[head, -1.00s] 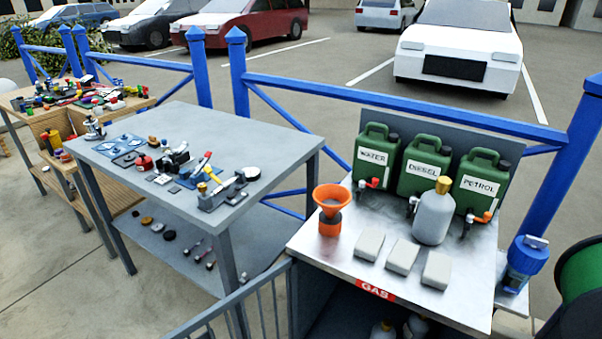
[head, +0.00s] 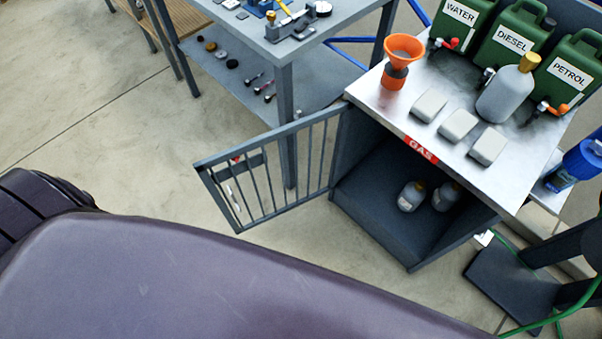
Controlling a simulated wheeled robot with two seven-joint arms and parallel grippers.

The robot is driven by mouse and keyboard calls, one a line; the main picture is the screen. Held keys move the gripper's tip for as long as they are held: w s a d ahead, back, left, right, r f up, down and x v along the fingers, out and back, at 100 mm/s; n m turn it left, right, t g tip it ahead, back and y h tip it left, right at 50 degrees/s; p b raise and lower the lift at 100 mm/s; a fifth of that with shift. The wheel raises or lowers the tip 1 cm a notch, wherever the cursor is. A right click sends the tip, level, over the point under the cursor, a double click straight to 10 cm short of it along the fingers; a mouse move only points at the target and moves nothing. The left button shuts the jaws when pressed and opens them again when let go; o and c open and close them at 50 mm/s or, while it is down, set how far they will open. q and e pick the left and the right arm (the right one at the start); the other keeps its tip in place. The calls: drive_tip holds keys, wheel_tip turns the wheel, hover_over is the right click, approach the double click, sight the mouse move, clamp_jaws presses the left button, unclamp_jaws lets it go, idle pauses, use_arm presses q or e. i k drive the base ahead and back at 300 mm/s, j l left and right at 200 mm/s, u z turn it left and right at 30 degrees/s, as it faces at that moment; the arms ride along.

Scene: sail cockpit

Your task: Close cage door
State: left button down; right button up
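The cage door (head: 262,180) is a grey barred gate. It stands wide open, swung out to the left from the front left edge of the gas cabinet. A small latch or handle shows near its free end at the left. The gas cabinet (head: 370,215) is dark inside, and two grey bottles with yellow tops (head: 411,196) (head: 446,196) stand on its floor. A red GAS label (head: 421,150) is on the front edge of its metal top. Neither of my grippers is in the head view.
On the metal top are an orange funnel (head: 403,58), several grey blocks, a grey gas bottle (head: 505,93) and green jerrycans. A grey workbench (head: 285,50) stands behind the door. A large dark purple surface fills the lower left. Open concrete floor lies left of the door.

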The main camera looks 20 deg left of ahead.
sight(344, 108)
drive_tip(key=j+z, duration=0.65)
drive_tip(key=z, duration=0.2)
drive_tip(key=k+j+z, duration=0.15)
drive_tip(key=j+z, duration=0.25)
drive_tip(key=k+j+z, duration=0.15)
drive_tip(key=k+j, duration=0.2)
drive_tip(key=j, duration=0.35)
drive_tip(key=k+j+z, duration=0.1)
drive_tip(key=k+j, duration=0.3)
drive_tip(key=j, duration=0.2)
drive_tip(key=k+j+z, duration=0.15)
drive_tip(key=k+j, duration=0.3)
drive_tip(key=j, duration=0.15)
drive_tip(key=k+j+z, duration=0.15)
drive_tip(key=k+j, duration=0.3)
drive_tip(key=j, duration=0.15)
